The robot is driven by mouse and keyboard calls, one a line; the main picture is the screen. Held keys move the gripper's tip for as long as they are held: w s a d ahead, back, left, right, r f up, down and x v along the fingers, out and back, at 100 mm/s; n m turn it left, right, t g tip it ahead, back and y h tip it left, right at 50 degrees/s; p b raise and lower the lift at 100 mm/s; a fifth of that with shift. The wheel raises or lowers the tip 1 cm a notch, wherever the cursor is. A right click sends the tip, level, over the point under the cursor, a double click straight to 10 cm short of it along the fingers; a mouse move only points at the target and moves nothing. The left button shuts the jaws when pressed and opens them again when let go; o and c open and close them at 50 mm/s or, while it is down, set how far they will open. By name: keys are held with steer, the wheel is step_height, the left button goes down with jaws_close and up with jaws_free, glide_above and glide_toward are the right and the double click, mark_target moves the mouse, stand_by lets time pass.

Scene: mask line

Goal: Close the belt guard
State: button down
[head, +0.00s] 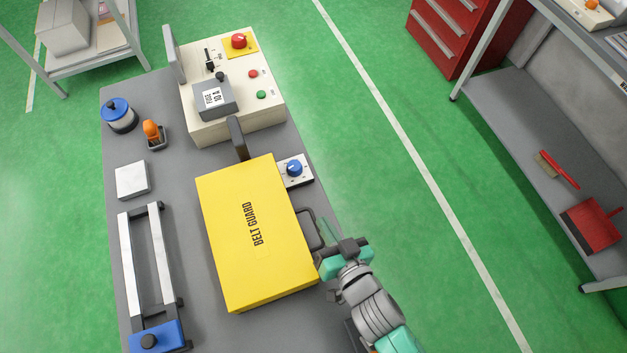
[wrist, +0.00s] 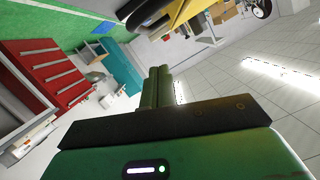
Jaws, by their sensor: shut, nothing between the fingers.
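The yellow belt guard (head: 225,225) lies over the right part of the grey bench, its labelled face up. A dark handle (head: 316,228) sticks out from its right side. My gripper (head: 328,231) is shut and empty, just right of the handle; I cannot tell whether it touches it. In the wrist view the green fingers (wrist: 164,85) are together, with the yellow guard (wrist: 190,12) and its dark handle (wrist: 146,12) at the top edge. What is under the guard is hidden, and I cannot tell whether it sits fully down.
A cream control box (head: 220,125) stands at the back of the bench (head: 165,215), with a blue knob (head: 294,168) in front. A blue spool (head: 118,113), a white block (head: 132,180) and a rail frame (head: 133,265) are on the left. Green floor right of the bench is clear.

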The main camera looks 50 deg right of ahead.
steer(key=shift+d+f, duration=0.1)
steer(key=shift+f, duration=0.45)
steer(key=s+a+r+p, duration=0.2)
steer(key=s+r+p, duration=0.2)
steer(key=s, duration=0.6)
steer(key=shift+a+r, duration=0.2)
steer(key=shift+r, duration=0.55)
